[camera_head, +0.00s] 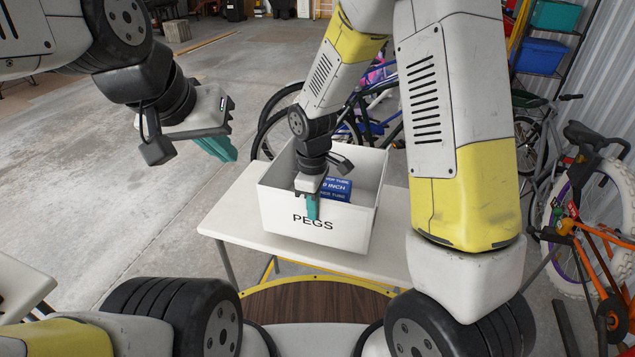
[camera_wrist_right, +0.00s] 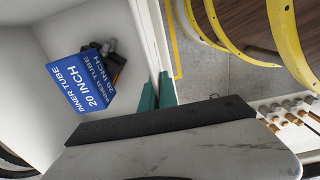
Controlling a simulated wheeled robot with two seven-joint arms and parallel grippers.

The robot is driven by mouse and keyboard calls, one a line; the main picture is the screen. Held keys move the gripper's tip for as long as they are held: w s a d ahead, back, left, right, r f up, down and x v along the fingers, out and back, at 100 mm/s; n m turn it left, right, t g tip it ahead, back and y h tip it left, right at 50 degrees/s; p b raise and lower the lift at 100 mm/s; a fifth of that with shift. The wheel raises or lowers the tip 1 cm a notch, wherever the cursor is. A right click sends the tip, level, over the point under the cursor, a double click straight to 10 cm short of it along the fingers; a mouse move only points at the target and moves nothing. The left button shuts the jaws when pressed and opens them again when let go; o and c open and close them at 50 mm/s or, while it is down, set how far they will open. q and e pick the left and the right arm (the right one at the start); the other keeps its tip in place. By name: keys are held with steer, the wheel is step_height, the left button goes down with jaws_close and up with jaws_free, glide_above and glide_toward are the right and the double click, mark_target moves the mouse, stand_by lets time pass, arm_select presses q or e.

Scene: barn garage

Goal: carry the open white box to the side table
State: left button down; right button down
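The open white box (camera_head: 275,210), marked PEGS on its near side, stands upright on a pale table (camera_head: 235,225) in the head view. A blue inner-tube carton (camera_head: 337,189) lies inside it; the right wrist view shows the carton (camera_wrist_right: 85,82) beside a dark object (camera_wrist_right: 116,62). My right gripper (camera_head: 313,207) is at the box's near wall. In the right wrist view its teal fingertips (camera_wrist_right: 157,92) straddle the wall closely, one inside and one outside. My left gripper (camera_head: 217,148) is empty in the air left of the box; its finger gap is unclear.
Another pale table (camera_head: 22,285) shows at the lower left edge. Bicycles (camera_head: 590,215) stand at the right and behind the box. Shelves with bins (camera_head: 540,55) are at the back right. The concrete floor at the left is clear.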

steer(key=shift+w+d+f, duration=0.15)
steer(key=shift+w+f, duration=0.55)
steer(key=shift+w, duration=0.6)
steer(key=shift+w+d+f, duration=0.2)
steer(key=shift+w+f, duration=0.5)
steer(key=shift+w, duration=0.65)
steer(key=shift+w+d+f, duration=0.15)
steer(key=shift+w+f, duration=0.55)
steer(key=shift+w, duration=0.6)
steer(key=shift+f, duration=0.1)
steer(key=c, duration=1.6)
jaws_free()
steer(key=shift+c, duration=0.2)
